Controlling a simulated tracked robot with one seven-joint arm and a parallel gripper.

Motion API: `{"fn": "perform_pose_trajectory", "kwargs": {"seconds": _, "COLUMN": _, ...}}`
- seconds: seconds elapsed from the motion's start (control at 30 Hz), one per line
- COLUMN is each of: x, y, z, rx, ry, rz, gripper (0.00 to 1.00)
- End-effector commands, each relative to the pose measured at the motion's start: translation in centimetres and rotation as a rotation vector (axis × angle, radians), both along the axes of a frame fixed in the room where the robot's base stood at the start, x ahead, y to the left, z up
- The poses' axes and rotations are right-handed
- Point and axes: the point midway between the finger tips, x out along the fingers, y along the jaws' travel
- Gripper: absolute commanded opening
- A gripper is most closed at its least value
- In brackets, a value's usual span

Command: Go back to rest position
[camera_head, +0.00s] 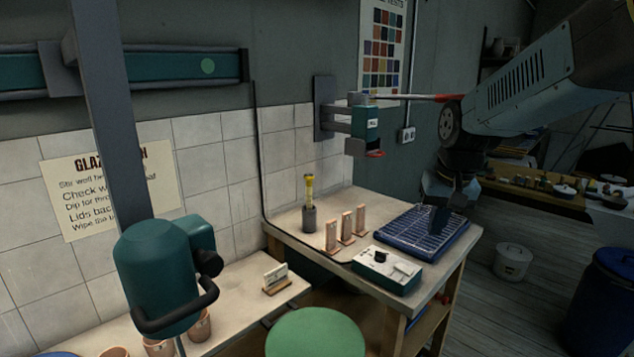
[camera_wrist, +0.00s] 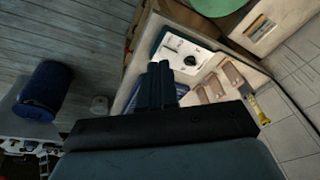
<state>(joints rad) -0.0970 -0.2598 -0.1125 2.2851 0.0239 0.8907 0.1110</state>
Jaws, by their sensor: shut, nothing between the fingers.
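My gripper (camera_head: 440,212) hangs at the end of my arm over the right part of the wooden table. It points down above the blue slatted rack (camera_head: 400,238), and I cannot tell how large the gap is. In the wrist view the two fingers of my gripper (camera_wrist: 161,72) lie side by side, shut, with nothing between them. The fingers hide part of the rack in that view.
A control box (camera_head: 388,270) with a black knob stands in front of the rack. Several upright tiles (camera_head: 346,229) and a yellow-handled tool in a holder (camera_head: 309,205) stand left. A wall-mounted teal device (camera_head: 364,130) hangs behind. A blue barrel (camera_head: 605,305) stands right.

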Motion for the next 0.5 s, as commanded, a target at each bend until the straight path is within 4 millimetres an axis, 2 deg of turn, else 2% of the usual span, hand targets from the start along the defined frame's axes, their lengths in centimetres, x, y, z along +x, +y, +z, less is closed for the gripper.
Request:
{"fn": "perform_pose_trajectory", "kwargs": {"seconds": 0.2, "x": -3.7, "y": 0.1, "z": 2.0, "rx": -0.01, "ry": -0.072, "rz": 0.033, "gripper": 0.0}}
{"fn": "perform_pose_trajectory", "kwargs": {"seconds": 0.5, "x": -8.7, "y": 0.2, "z": 3.5, "rx": -0.037, "ry": -0.163, "rz": 0.074, "gripper": 0.0}}
